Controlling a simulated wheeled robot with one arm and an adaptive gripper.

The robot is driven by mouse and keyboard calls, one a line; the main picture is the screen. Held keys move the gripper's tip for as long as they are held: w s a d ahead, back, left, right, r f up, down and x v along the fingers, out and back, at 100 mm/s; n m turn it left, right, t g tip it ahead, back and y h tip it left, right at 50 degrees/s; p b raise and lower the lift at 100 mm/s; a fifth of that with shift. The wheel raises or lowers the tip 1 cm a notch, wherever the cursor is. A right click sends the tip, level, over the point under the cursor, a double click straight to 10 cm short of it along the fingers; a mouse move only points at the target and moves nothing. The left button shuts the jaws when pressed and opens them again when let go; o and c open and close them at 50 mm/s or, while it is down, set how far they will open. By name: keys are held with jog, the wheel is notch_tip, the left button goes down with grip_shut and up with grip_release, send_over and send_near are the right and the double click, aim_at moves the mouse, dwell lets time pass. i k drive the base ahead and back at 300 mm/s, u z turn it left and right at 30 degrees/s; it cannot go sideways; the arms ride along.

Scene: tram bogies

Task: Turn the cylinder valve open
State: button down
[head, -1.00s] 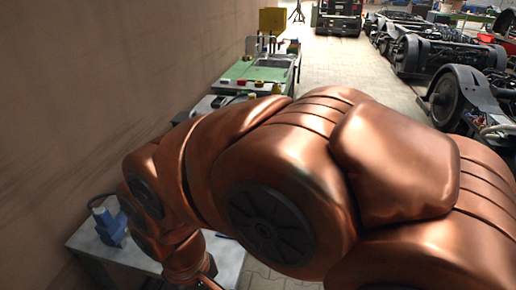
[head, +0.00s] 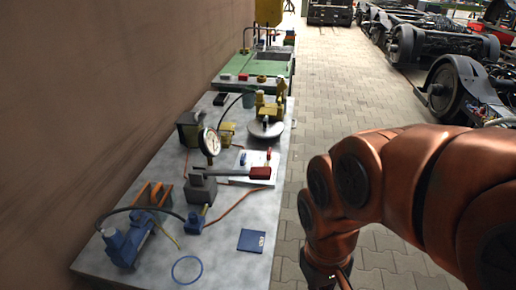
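I cannot tell for sure which part is the cylinder valve. In the head view a small blue fitting (head: 195,220) with a yellow-green piece on top stands on the grey bench. A black hose arches from near it to a larger blue unit (head: 128,240) at the bench's near left, which has a yellow-green lever beside it. My copper arm comes in from the right and bends down beside the bench's right edge. Its wrist reaches the bottom edge of the picture, clear of both blue parts. My gripper's fingers are cut off below.
The bench (head: 222,268) also carries a round gauge (head: 210,142), a dark block with a red-ended bar (head: 260,173), a blue booklet (head: 251,241) and a blue ring (head: 187,270). A brown wall borders it on the left. Paved floor (head: 330,90) lies open beyond; bogies stand right.

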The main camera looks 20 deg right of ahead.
aim_at(243, 160)
jog(key=z, duration=0.05)
jog(key=k, duration=0.5)
jog(key=z, duration=1.55)
jog(key=i, duration=1.45)
jog(key=u, duration=3.1)
jog(key=i, duration=0.5)
